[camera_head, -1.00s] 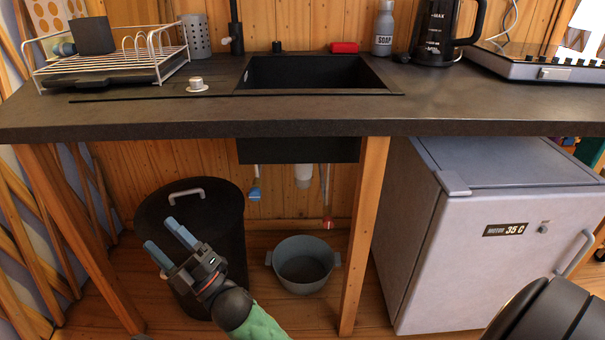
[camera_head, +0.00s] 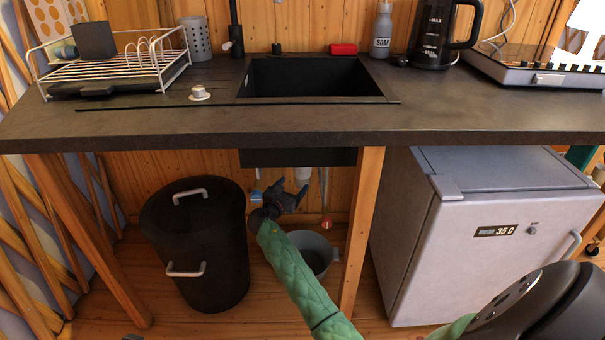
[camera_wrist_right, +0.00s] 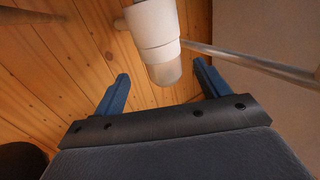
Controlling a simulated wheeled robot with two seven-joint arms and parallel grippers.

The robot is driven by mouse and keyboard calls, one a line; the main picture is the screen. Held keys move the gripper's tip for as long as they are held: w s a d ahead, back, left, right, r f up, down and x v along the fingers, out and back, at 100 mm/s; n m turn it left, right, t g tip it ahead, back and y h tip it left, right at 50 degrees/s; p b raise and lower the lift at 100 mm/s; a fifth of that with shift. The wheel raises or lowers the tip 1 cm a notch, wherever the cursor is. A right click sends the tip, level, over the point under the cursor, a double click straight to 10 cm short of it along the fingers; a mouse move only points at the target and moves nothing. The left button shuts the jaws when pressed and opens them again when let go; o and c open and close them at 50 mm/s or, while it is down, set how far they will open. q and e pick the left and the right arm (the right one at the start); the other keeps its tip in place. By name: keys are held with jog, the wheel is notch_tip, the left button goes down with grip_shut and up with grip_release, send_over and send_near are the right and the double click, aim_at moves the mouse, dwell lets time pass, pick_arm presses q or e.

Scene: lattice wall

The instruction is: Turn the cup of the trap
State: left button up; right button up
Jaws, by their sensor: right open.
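The white trap hangs under the sink in the head view (camera_head: 303,174), partly hidden by my right gripper (camera_head: 291,187). My right gripper, also in the right wrist view (camera_wrist_right: 162,72), is open, with one blue finger on each side of the cup. Gaps show between the cup and both fingers, so it is not gripped. My left gripper is not in view.
A black bin (camera_head: 195,245) stands left of my right arm. A grey pot (camera_head: 318,252) sits on the floor behind the arm. A wooden table leg (camera_head: 361,230) and a small fridge (camera_head: 500,260) are to the right. Pipes (camera_wrist_right: 250,62) run beside the trap.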

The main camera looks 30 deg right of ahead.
aim_at(298, 179)
jog(key=shift+b+x, duration=0.8)
jog(key=shift+x, duration=3.2)
jog(key=shift+s, duration=0.1)
jog(key=c, duration=1)
jog(key=shift+g, duration=0.3)
